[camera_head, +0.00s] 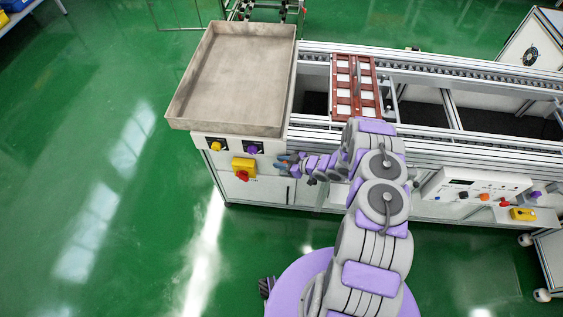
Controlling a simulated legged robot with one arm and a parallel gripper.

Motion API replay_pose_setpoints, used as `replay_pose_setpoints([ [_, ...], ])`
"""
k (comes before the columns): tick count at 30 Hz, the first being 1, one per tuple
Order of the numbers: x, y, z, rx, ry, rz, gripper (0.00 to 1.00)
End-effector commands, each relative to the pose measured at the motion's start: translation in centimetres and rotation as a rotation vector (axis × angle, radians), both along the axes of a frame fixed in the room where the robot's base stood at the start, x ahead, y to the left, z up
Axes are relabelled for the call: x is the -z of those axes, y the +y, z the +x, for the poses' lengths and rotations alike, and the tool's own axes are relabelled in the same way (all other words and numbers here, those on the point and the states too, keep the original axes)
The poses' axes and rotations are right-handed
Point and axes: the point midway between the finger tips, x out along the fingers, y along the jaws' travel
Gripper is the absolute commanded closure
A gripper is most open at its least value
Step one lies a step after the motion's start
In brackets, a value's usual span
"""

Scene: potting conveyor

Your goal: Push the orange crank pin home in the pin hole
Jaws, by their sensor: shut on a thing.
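My gripper (285,161) is at the front face of the conveyor bench, a little right of the yellow box with a red knob. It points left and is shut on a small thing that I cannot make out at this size. I cannot pick out the orange crank pin or the pin hole. The gripper and the bench front around it are too small in view to tell whether they touch.
A yellow box with a red knob (243,171) is left of my gripper. Above it are a yellow button (216,146) and a purple button (251,149). A grey tray (180,110) and a red-brown rack (338,70) sit on top. A control panel (470,188) is at right.

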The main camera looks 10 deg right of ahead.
Motion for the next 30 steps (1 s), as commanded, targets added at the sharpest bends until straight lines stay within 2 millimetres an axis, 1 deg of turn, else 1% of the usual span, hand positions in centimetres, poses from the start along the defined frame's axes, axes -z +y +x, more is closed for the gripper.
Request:
replay_pose_setpoints([
  [4,0.4,0.0,0.1,0.001,0.0,0.0,1.0],
  [10,0.2,0.0,0.1,0.002,0.0,0.0,1.0],
  [30,-2.1,0.0,0.0,0.001,0.0,0.0,1.0],
])
